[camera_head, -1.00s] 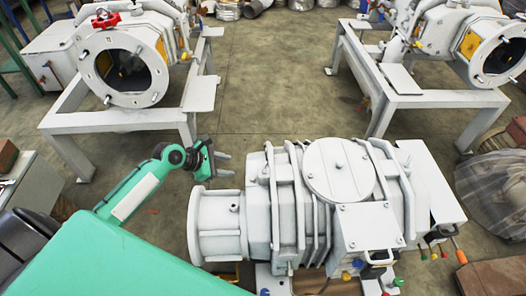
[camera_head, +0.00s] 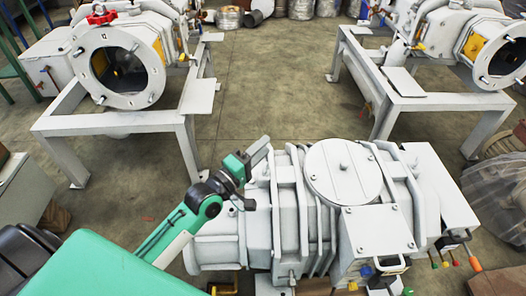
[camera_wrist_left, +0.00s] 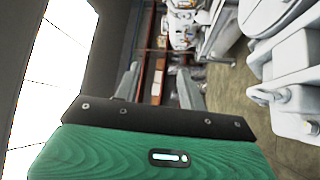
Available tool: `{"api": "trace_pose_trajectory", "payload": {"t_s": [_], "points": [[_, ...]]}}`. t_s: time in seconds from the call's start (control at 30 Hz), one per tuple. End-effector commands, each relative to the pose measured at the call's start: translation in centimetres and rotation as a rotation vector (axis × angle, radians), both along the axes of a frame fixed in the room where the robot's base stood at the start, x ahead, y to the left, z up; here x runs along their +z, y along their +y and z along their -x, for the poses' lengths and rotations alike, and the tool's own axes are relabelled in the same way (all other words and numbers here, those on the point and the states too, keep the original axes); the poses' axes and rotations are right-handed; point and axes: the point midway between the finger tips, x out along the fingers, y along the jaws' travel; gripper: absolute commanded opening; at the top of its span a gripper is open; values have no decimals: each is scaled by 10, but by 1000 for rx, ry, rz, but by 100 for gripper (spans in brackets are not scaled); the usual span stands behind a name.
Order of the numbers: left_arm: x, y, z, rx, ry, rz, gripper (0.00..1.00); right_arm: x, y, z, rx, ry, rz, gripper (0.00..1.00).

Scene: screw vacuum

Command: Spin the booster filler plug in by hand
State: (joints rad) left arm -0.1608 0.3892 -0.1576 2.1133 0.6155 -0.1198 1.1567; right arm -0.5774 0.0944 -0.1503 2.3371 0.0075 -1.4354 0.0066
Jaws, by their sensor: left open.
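The booster is the large white ribbed machine (camera_head: 310,210) in the front middle of the head view, with a round lid (camera_head: 342,170) on top and a flanged cylinder at its left end. My left gripper (camera_head: 256,178) is at the booster's upper left side, near the ribs, fingers pointing right. Its two fingers are spread, and they also show in the left wrist view (camera_wrist_left: 160,86) with nothing between them. White booster parts with a bolt-like fitting (camera_wrist_left: 282,96) lie right of the fingers there. I cannot make out which fitting is the filler plug. My right gripper is out of view.
Two white machines on grey frames (camera_head: 115,122) (camera_head: 440,98) stand behind at left and right. Coloured handles (camera_head: 474,263) stick out at the booster's lower right. The floor (camera_head: 270,85) between the frames is clear.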

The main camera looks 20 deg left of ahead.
Motion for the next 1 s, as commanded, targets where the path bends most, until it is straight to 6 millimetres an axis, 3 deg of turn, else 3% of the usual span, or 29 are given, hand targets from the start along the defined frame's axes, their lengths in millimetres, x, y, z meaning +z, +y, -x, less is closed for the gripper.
{"api": "trace_pose_trajectory", "payload": {"t_s": [0.2,0.43,0.87,1.0], "points": [[32,-16,21,81,-260,-129,41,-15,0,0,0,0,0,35],[56,-24,39,159,-431,-216,41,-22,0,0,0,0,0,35],[64,-27,45,186,-484,-243,41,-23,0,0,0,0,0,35],[60,-24,38,168,-438,-233,41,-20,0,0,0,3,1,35]]}}
